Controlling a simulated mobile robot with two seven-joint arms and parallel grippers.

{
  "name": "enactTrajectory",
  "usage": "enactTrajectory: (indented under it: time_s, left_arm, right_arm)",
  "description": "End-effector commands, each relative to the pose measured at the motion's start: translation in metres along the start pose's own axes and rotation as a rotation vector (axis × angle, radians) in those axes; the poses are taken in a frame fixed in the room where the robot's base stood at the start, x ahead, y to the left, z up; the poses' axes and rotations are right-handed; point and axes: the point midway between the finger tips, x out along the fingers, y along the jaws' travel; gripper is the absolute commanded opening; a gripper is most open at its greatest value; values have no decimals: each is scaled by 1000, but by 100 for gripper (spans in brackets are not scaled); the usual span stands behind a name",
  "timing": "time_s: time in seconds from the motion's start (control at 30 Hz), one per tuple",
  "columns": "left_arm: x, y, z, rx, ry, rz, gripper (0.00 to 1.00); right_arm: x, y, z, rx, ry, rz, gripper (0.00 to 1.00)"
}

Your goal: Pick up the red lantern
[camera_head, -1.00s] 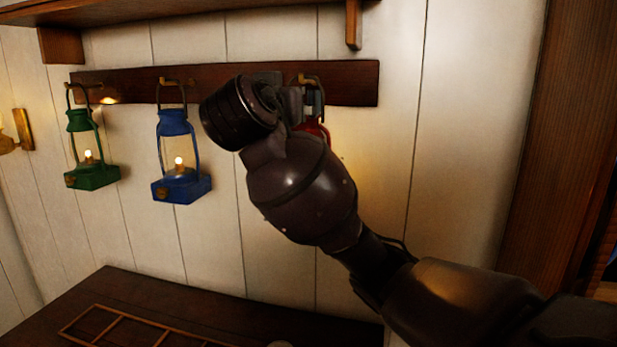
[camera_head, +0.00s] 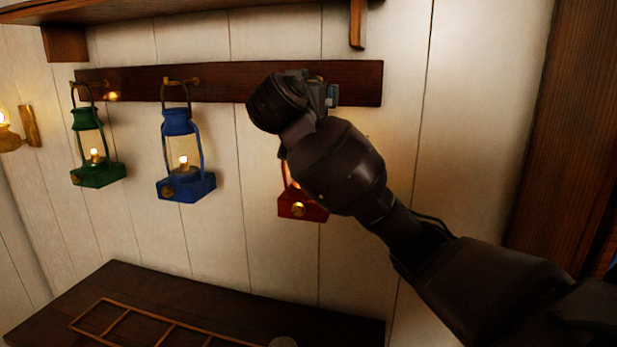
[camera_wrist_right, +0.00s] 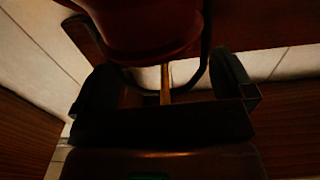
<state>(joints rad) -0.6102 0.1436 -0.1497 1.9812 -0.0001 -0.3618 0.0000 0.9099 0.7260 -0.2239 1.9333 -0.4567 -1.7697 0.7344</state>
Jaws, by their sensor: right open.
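The red lantern (camera_head: 303,207) hangs against the wall at the right end of the peg rail. In the head view its upper part is hidden behind my right arm. In the right wrist view the lantern's red top (camera_wrist_right: 140,30) is close to the camera, with its dark wire handle near a brass hook (camera_wrist_right: 165,86). My right gripper (camera_wrist_right: 167,82) is open, with one finger on each side of the hook and the handle. I cannot tell whether the fingers touch the handle. In the head view the right gripper (camera_head: 328,93) is at the rail, partly hidden by its wrist. My left gripper is not in view.
A blue lantern (camera_head: 184,187) and a green lantern (camera_head: 97,174) hang to the left on the wooden rail (camera_head: 225,86). A shelf (camera_head: 190,12) with a bracket (camera_head: 357,24) is above. A dark tabletop (camera_head: 120,283) with a wooden rack is below.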

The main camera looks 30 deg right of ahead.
Motion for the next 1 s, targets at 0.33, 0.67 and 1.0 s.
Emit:
enactTrajectory:
  time_s: [0.33, 0.67, 1.0]
  left_arm:
    - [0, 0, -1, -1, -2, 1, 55]
    - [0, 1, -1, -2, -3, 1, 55]
    - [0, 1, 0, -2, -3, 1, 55]
  right_arm:
    - [10, 0, 1, -1, -1, -1, 100]
    - [10, 0, 1, -1, -1, -1, 54]
    - [10, 0, -1, 2, 3, -1, 14]
